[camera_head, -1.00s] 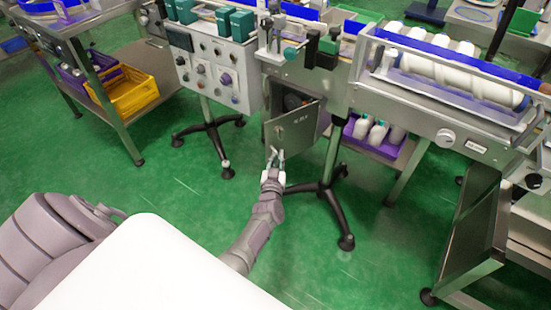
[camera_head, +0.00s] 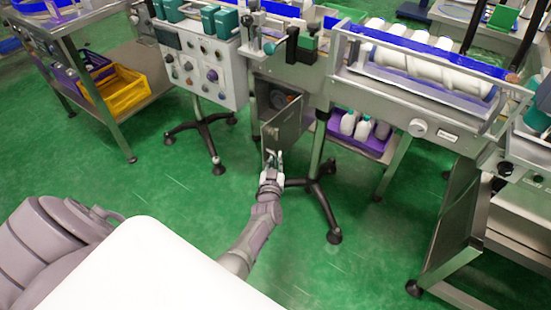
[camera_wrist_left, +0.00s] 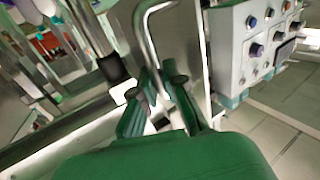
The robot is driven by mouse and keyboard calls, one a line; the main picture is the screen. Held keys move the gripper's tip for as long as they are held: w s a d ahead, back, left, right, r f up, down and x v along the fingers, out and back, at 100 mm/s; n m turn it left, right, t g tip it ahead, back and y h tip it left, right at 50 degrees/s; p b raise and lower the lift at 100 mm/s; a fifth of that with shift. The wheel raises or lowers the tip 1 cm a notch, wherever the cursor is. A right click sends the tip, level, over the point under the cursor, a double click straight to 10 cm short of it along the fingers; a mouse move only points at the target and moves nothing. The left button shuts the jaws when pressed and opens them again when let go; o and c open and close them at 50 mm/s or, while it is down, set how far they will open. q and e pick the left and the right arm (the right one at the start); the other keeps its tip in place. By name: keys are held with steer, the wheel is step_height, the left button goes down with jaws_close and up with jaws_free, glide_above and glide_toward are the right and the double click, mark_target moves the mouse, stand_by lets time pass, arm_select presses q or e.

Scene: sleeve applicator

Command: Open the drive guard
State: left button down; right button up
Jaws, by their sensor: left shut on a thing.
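The drive guard (camera_head: 284,129) is a grey metal door panel below the machine body in the head view. It stands swung partly open, with a dark cavity and a round part (camera_head: 278,99) showing behind its top left. My left gripper (camera_head: 272,165) is at the door's lower left edge, shut on the guard's handle. In the left wrist view, the bent silver handle (camera_wrist_left: 146,38) runs down between the green fingers of my left gripper (camera_wrist_left: 160,88). My right gripper is not in view.
A control box (camera_head: 205,68) on a wheeled stand is left of the guard. A black-footed machine stand (camera_head: 325,210) is close on the right. A purple bin (camera_head: 352,140) with white bottles sits behind. Green floor in front is clear.

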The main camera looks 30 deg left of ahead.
arm_select(q)
steer(key=c, duration=1.2)
jaws_free()
steer(key=shift+s+d, duration=0.2)
steer(key=shift+s, duration=0.2)
steer(key=v, duration=0.6)
steer(key=shift+s, duration=0.3)
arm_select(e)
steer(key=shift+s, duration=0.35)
arm_select(q)
steer(key=shift+d, duration=0.15)
